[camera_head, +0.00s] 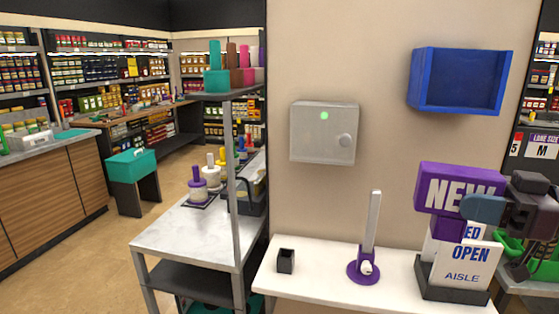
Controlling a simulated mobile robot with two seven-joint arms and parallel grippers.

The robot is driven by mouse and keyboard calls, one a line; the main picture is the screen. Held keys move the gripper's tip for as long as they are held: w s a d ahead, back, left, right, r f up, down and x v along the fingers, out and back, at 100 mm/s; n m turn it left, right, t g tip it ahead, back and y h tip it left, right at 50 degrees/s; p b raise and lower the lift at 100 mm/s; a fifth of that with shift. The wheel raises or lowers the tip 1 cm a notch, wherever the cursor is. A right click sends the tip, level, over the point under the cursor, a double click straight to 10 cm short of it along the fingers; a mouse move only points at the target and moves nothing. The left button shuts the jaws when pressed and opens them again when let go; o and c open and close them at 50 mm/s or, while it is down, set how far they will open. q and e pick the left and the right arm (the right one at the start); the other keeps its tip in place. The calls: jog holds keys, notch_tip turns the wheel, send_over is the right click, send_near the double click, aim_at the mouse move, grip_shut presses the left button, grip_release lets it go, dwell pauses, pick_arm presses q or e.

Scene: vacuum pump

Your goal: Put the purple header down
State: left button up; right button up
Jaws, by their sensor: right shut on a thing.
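The purple header (440,188) with the word "NEW" is at the right of the head view. My right gripper (482,210) comes in from the right edge and is shut on the header near its lower right part. The header is slightly tilted and in front of the top of a white sign (468,262) reading "OPEN AISLE". The sign stands in a dark holder (452,293) on the white counter (323,285). Whether the header touches the sign cannot be told. My left gripper is not in view.
A grey post on a purple base (359,276) and a small black cup (286,261) stand on the counter, with bare surface around them. A blue open box (458,81) and a grey box (323,132) with a green light hang on the wall.

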jog(key=shift+w+d+f+m+t+h, duration=1.6)
jog(key=shift+w+m+t+h, duration=1.5)
jog(key=shift+h, duration=1.05)
jog(key=shift+w+d+f+m+t+h, duration=1.25)
jog(key=shift+w+f+m+t+h, duration=0.95)
jog(key=shift+m+h, duration=1.75)
jog(key=shift+a+n, duration=0.55)
jog(key=shift+a, duration=6.35)
jog(key=s+f, duration=0.4)
jog(key=f, duration=0.5)
jog(key=s+f, duration=0.4)
jog(key=f, duration=0.6)
jog(key=shift+s+d+f+m+t, duration=0.15)
jog(key=shift+s+d+m+t, duration=0.1)
jog(key=shift+d+m+t, duration=0.05)
